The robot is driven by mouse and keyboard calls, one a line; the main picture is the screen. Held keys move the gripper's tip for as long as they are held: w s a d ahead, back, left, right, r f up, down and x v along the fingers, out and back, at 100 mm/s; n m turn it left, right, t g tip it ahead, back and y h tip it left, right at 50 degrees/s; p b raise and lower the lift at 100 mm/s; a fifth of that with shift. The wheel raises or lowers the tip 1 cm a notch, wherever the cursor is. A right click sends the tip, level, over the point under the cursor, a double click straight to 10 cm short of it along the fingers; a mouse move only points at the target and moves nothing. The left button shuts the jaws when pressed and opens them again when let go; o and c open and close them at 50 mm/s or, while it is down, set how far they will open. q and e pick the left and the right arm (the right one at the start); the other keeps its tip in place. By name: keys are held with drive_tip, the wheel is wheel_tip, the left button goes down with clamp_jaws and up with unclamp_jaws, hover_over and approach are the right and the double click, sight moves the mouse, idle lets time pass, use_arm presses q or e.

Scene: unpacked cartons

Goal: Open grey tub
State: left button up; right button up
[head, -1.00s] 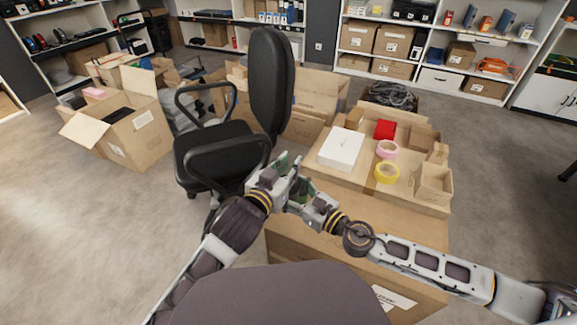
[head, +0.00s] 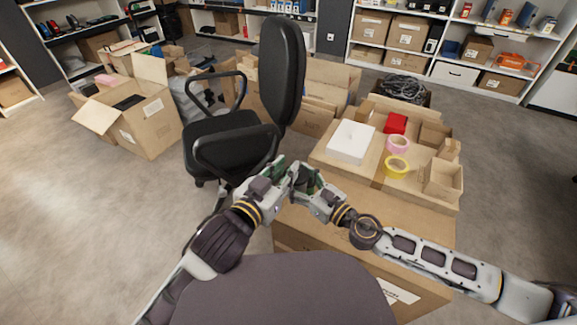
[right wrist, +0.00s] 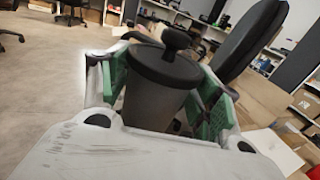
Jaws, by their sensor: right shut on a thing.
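The grey tub (right wrist: 158,95) shows in the right wrist view, dark and round, with a lid (right wrist: 165,66) seated on its top and a black knob (right wrist: 176,39) on the lid. My right gripper (right wrist: 160,100) has its green-padded fingers on both sides of the tub and is shut on it. In the head view my right gripper (head: 308,190) meets my left gripper (head: 284,172) in front of the chair. The tub is small and mostly hidden between them there. Whether the left fingers are open or touch the lid is unclear.
A large carton (head: 400,228) stands below my right arm. Beyond it a shallow carton holds a white box (head: 350,141), a red box (head: 396,123), pink tape (head: 398,144) and yellow tape (head: 396,167). A black office chair (head: 235,140) stands just behind the grippers.

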use_arm(q)
drive_tip(key=shift+s+a, duration=0.15)
drive_tip(key=shift+s, duration=0.1)
drive_tip(key=shift+f, duration=0.1)
use_arm(e)
drive_tip(key=shift+w+r, duration=0.15)
idle(0.4)
